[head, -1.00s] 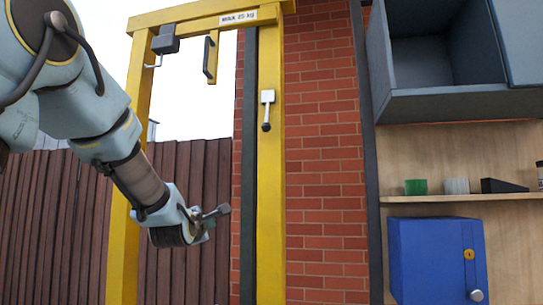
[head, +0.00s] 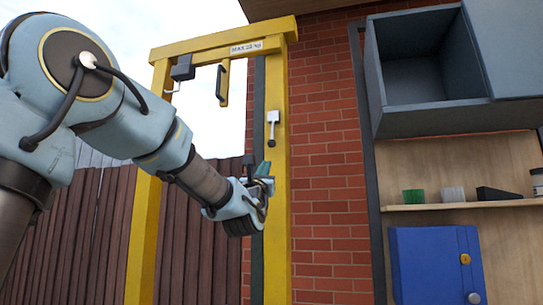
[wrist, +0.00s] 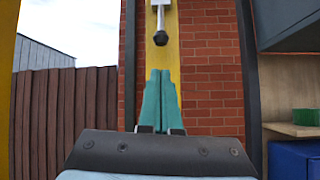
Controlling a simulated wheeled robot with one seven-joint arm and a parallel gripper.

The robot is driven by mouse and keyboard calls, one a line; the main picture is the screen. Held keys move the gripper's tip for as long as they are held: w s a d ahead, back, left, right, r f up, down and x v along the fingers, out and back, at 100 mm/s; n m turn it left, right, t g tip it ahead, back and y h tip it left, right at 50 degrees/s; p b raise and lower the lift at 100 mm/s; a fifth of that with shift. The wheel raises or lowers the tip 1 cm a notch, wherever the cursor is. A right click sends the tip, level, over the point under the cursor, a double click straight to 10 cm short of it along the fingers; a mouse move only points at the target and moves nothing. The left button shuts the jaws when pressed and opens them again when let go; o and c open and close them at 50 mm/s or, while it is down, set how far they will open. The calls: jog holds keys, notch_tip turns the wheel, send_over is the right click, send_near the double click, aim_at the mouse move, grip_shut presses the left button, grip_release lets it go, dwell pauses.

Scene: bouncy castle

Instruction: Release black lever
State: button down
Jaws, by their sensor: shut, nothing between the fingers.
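The black lever (head: 271,140) is on a light plate on the right post of the yellow frame (head: 275,200). Its black knob hangs down. In the wrist view the lever's knob (wrist: 160,38) shows straight above the fingertips. My gripper (head: 263,168) is below the lever and in front of the post. In the wrist view the teal fingers (wrist: 160,75) are together and empty, with a gap between their tips and the knob in the picture. I cannot tell the depth between fingers and lever.
A black handle (head: 222,82) and a dark grey box (head: 183,68) hang from the frame's top. On the right are a grey open cabinet (head: 430,115), a wooden shelf (head: 450,206) with a green cup (head: 413,196), and a blue box (head: 437,265). A brick wall stands behind.

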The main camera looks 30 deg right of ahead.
aim_at(271, 154)
jog(key=p+x, duration=0.5)
jog(key=x, duration=0.4)
jog(key=shift+w+d+r, duration=0.25)
jog(key=shift+w+d, duration=0.05)
